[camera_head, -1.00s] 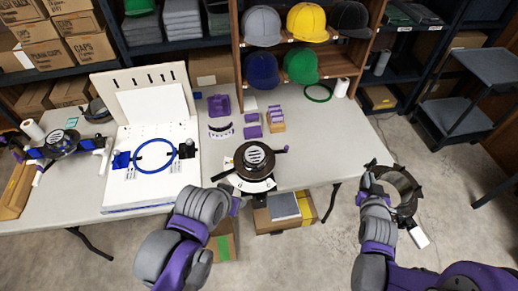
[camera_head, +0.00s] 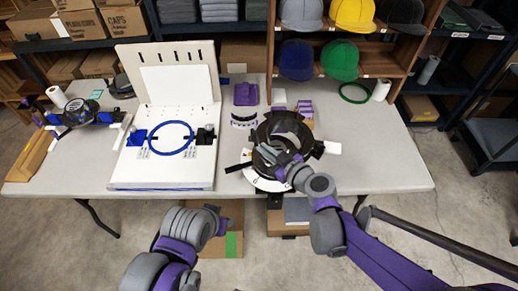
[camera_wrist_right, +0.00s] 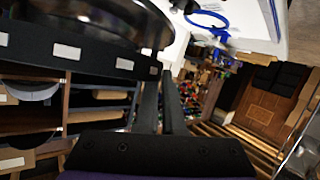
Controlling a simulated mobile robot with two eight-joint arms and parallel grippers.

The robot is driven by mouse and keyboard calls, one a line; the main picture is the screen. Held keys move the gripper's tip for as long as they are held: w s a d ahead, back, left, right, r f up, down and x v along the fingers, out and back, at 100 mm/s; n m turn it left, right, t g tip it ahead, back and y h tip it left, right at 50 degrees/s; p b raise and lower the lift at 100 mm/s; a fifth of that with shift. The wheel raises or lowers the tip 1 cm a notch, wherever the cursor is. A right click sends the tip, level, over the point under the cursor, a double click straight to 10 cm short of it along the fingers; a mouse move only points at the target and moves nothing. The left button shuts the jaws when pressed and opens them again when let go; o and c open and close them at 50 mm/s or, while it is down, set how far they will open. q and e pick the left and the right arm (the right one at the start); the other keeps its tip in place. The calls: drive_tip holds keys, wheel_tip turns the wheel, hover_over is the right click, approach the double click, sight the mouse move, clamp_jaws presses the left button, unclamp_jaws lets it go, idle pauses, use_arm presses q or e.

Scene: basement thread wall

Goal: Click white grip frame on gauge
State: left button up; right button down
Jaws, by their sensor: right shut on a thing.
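The dark round white grip frame (camera_head: 283,124), with a white block (camera_head: 329,148) on its right, is over the gauge at the table's front edge. My right gripper (camera_head: 277,159) is shut on its near side. The gauge (camera_head: 268,184) is mostly hidden beneath the frame; its white curved plate shows in front. I cannot tell whether the frame is seated on it or just above. In the right wrist view the frame's dark curved band (camera_wrist_right: 85,25) fills the upper left, beyond the fingers (camera_wrist_right: 160,100). My left gripper (camera_head: 212,212) is low before the table, its fingers unclear.
A white board stand with a blue ring (camera_head: 172,138) is left of the gauge. Purple parts (camera_head: 245,95) lie behind it, and a green ring (camera_head: 354,93) and white roll (camera_head: 381,90) at the back right. The table's right end (camera_head: 395,165) is clear.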

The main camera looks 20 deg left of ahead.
wheel_tip(320, 180, down, 8)
drive_tip(key=a+n+b, duration=0.1)
drive_tip(key=a+b, duration=0.1)
drive_tip(key=b, duration=0.5)
drive_tip(key=shift+w+a+y, duration=0.15)
drive_tip(key=shift+w+y, duration=0.15)
drive_tip(key=shift+w, duration=0.1)
idle(0.6)
drive_tip(key=shift+f, duration=0.15)
drive_tip(key=shift+w+f+b, duration=0.15)
drive_tip(key=shift+f+b, duration=0.2)
drive_tip(key=shift+b, duration=0.1)
drive_tip(key=shift+f, duration=0.1)
drive_tip(key=c, duration=1)
unclamp_jaws()
